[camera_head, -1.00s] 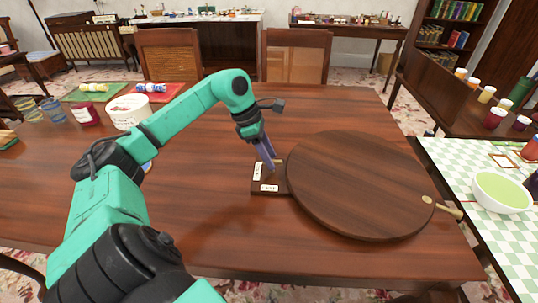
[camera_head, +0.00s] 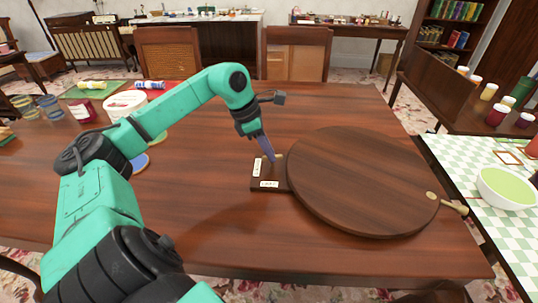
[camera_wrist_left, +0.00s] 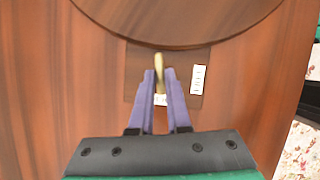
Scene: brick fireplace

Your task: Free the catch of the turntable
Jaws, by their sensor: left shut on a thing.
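The turntable (camera_head: 365,180) is a round dark wood disc on the table. A small wooden block (camera_head: 282,184) juts from under its left edge and bears two white labels; their lettering is too small to read. A brass catch (camera_wrist_left: 159,68) stands at the block, partly hidden by my fingers in the head view. My left gripper (camera_head: 269,156) reaches down over the block. In the left wrist view its purple fingers (camera_wrist_left: 160,82) are shut on the brass catch. A brass handle (camera_head: 453,205) sticks out at the disc's right edge. My right gripper is out of view.
A checkered cloth with a green bowl (camera_head: 505,188) lies on the right. A white tub (camera_head: 126,104), jars and coloured mats stand at the back left, and round coasters (camera_head: 137,162) lie near my left arm. The table front is clear.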

